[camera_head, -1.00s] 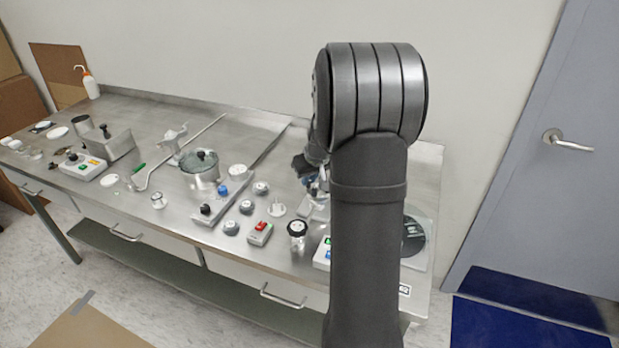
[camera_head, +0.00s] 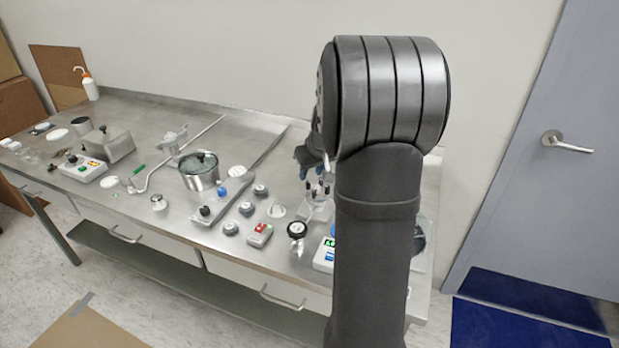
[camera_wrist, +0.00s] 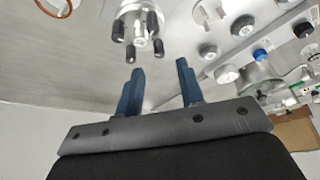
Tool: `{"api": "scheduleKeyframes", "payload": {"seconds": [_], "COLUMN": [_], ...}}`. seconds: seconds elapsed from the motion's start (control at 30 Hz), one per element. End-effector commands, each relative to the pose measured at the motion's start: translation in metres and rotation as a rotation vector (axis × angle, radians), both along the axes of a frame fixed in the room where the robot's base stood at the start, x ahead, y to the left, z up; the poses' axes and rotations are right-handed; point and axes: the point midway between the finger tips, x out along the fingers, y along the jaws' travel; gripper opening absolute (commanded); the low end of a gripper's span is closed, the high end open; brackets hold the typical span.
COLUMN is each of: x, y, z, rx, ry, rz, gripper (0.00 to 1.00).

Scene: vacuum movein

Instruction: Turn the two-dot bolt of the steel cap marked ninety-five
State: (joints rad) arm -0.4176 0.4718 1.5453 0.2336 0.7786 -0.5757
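A steel cap (camera_wrist: 136,12) with several black-tipped upright bolts (camera_wrist: 130,52) is at the top of the wrist view. The dot marks and the number are too small to read. In the head view a small steel fixture (camera_head: 316,207), likely the one with this cap, stands on the bench's right part, partly behind my arm. My gripper (camera_wrist: 160,66) has two blue fingers spread apart with nothing between them. The fingertips are close to the cap and apart from the bolts in the picture. In the head view my arm hides most of the gripper.
Near the fixture on the steel bench (camera_head: 250,135) are a black-topped jar (camera_head: 296,231), a box with a red button (camera_head: 259,235), several grey knobs (camera_head: 246,208) and a box with a green display (camera_head: 325,255).

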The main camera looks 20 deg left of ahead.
Motion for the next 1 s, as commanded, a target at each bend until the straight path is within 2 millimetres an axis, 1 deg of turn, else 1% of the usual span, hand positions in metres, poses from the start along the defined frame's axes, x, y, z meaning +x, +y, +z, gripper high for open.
{"api": "scheduleKeyframes", "payload": {"seconds": [0.03,0.2,0.4,0.5,0.7,1.0], "x": [-0.003,-0.013,-0.024,-0.028,-0.032,-0.032], "y": [-0.004,-0.016,-0.029,-0.033,-0.037,-0.038], "z": [0.013,0.052,0.091,0.105,0.118,0.119], "rx": [0.001,0.002,0.001,0.001,0.0,0.0], "ry": [-0.005,-0.006,-0.003,-0.003,-0.001,0.0], "rz": [-0.001,-0.002,-0.002,-0.002,-0.001,-0.001], "gripper": [0.35,0.35,0.35,0.35,0.35,0.35]}}
